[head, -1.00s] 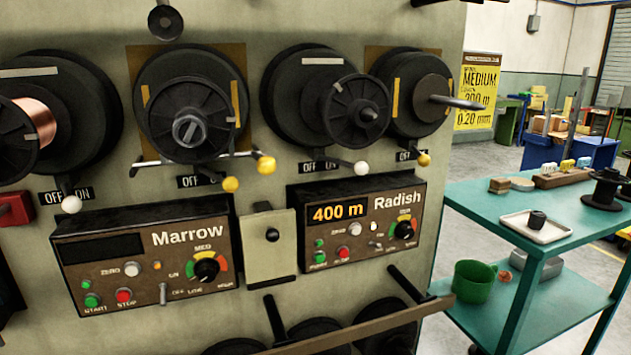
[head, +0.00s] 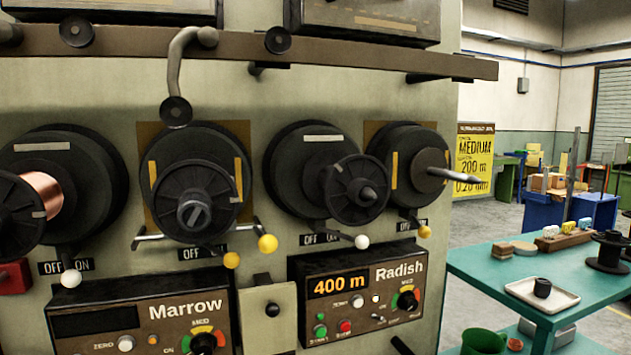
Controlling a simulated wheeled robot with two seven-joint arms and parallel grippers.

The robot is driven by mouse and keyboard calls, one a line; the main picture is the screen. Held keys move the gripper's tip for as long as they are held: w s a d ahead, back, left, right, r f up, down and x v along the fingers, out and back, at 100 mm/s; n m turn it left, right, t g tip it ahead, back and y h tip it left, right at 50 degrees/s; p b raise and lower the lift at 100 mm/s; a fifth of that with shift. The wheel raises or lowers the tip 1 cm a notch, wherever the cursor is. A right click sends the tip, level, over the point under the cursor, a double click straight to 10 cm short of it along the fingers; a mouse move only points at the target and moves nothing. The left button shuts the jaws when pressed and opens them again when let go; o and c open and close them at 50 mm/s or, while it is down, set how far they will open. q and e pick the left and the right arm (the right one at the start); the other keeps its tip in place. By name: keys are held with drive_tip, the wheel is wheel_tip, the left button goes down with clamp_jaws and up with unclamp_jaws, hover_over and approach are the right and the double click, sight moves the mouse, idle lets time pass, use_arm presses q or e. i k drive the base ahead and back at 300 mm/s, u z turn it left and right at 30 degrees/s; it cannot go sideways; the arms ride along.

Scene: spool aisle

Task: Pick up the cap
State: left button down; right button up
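A small black cylindrical piece (head: 542,288), which may be the cap, sits on a white tray (head: 560,301) on the teal table at the right. At this size I cannot tell its details. Black round end pieces also show on the machine's spools, such as the one with a slotted centre (head: 194,212) above the Marrow panel and the one with a pointed centre (head: 357,193). The rightmost spool (head: 410,165) has a bare metal spindle sticking out. Neither of my grippers is in view.
The machine front carries the Marrow panel (head: 150,325) and the Radish panel (head: 362,290), reading 400 m. A brown rail (head: 370,63) with a hanging crank crosses above. The teal table (head: 487,268) also holds a black spool (head: 608,252) and small blocks. Floor shows beyond it.

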sight(542, 287)
drive_tip(key=z, duration=2.6)
drive_tip(key=i, duration=1.9)
drive_tip(key=u, duration=2.6)
